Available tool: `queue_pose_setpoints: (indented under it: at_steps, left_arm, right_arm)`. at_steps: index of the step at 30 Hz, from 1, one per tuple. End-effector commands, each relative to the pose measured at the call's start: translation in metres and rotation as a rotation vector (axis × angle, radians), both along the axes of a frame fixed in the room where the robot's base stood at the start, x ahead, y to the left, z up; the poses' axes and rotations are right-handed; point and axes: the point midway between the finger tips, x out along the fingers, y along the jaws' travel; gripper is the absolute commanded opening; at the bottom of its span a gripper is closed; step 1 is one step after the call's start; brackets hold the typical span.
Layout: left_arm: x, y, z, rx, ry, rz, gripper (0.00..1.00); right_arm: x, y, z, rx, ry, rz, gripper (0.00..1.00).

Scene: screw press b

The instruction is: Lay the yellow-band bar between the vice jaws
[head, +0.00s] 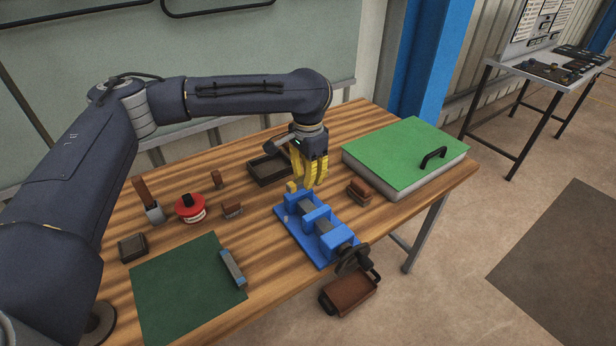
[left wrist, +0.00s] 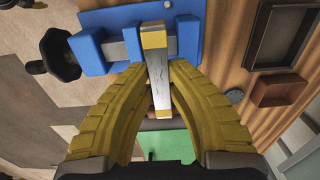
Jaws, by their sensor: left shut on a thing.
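The blue vice (head: 300,240) stands near the table's front edge, its black handwheel (head: 352,260) toward the front. The left wrist view shows the vice (left wrist: 95,45) at the top. My left gripper (head: 312,182), with yellow fingers, is shut on the yellow-band bar (left wrist: 158,70) at the vice's far end. The bar is grey with a yellow band at each end. In the left wrist view its far end overlaps the vice beside a blue jaw (left wrist: 188,37); I cannot tell whether it sits between the jaws or above them. My right gripper is not in view.
A green-topped case (head: 405,150) with a black handle stands right of the vice. A blue-ended bar (head: 232,269) lies on the green mat (head: 175,290). Brown blocks (head: 358,190), a dark tray (head: 258,173) and a red round thing (head: 190,208) are nearby.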

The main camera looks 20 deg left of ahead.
Motion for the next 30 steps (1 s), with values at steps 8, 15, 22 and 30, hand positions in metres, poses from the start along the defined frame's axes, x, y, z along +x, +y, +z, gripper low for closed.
queue_pose_setpoints:
  at_steps: [8,15,22,30]
  left_arm:
    - [0.001,0.0,0.001,0.0,-0.001,-0.002,0.0]
    - [0.0,0.0,-0.018,0.0,0.001,-0.002,0.0]
    - [0.0,0.0,-0.044,-0.002,0.001,-0.002,0.0]
    - [0.0,0.0,-0.069,-0.002,0.001,-0.001,0.0]
  right_arm:
    - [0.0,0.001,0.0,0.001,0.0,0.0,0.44]
    - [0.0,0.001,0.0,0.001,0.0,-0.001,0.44]
    - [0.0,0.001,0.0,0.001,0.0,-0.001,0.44]
    - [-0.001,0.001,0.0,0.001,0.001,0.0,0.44]
